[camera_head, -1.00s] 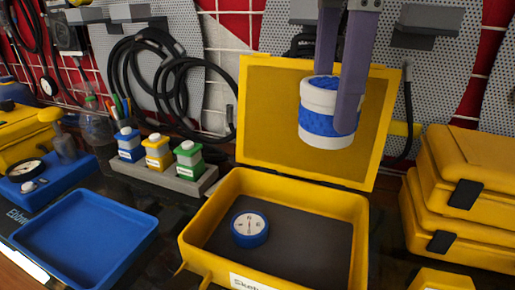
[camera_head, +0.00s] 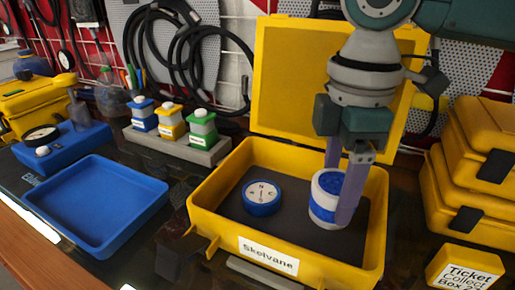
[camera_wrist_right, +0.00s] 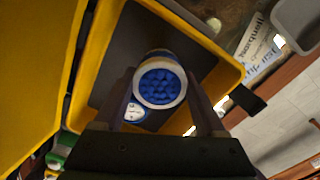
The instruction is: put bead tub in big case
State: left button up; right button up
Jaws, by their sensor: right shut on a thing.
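The bead tub (camera_head: 327,192) is a white and blue cylinder, upright inside the walls of the big yellow case (camera_head: 222,183) at its right side. My right gripper (camera_head: 341,196) comes from above and is shut on the tub. In the right wrist view the tub's top (camera_wrist_right: 160,84) shows blue beads inside a white rim, between the two fingers. I cannot tell whether its bottom touches the dark case floor. The case is open, its lid upright behind, with a "Skelvane" label in front. My left gripper is not in view.
A round blue-rimmed dial (camera_head: 262,197) lies in the case, left of the tub. A blue tray (camera_head: 95,203) is at the left. A rack of small bottles (camera_head: 178,143) stands behind. Yellow cases (camera_head: 474,170) and a ticket box (camera_head: 464,266) are at the right.

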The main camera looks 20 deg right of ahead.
aim_at(338, 183)
notch_tip(338, 183, down, 2)
jog(key=shift+f, duration=0.1)
jog(key=shift+f, duration=0.1)
jog(key=o, duration=1.4)
notch_tip(338, 183, up, 12)
jog(key=shift+r+p, duration=0.15)
jog(key=shift+p, duration=0.8)
